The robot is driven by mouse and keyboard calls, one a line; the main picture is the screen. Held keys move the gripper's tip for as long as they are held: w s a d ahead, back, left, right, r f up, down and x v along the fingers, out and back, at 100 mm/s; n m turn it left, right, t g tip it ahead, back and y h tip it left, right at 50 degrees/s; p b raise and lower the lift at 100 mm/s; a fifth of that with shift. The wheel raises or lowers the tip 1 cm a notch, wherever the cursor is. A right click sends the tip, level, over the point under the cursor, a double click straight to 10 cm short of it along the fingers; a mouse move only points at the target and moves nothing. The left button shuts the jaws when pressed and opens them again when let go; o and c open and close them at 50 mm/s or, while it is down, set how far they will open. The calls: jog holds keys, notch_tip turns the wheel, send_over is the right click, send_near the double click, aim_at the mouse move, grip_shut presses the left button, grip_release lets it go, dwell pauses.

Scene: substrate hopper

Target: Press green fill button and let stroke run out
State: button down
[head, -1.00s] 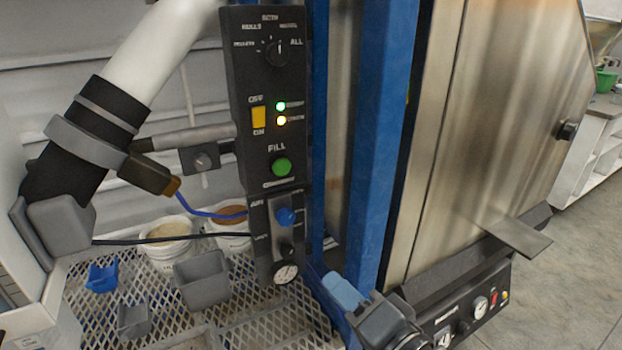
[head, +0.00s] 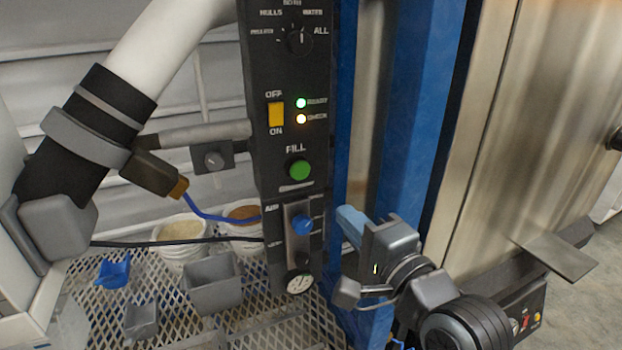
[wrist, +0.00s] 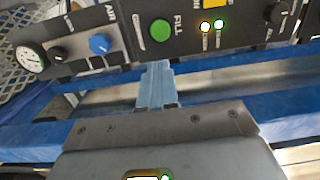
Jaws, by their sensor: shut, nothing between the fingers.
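The green fill button (head: 299,169) is a round cap on the black control panel (head: 284,130), under the word FILL. The green button also shows in the wrist view (wrist: 160,30), just beyond the fingertips. My gripper (head: 347,217) is to the right of the panel and lower than the button in the head view. Its blue fingers (wrist: 156,75) are together and empty, pointing toward the panel. I see no contact with the button. The green and amber lamps above the button are lit.
A blue knob (head: 302,224) and a gauge (head: 299,282) sit below the button. A yellow switch (head: 276,114) and a selector dial (head: 299,40) sit above. A blue post (head: 385,120) stands right of the panel. Buckets and grey bins (head: 213,283) rest on the mesh shelf.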

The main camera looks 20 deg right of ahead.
aim_at(303, 172)
jog(key=w, duration=0.9)
jog(key=w+a+p, duration=0.1)
jog(key=w, duration=0.3)
jog(key=shift+w+r, duration=0.1)
jog(key=shift+w, duration=0.2)
jog(key=shift+w, duration=0.1)
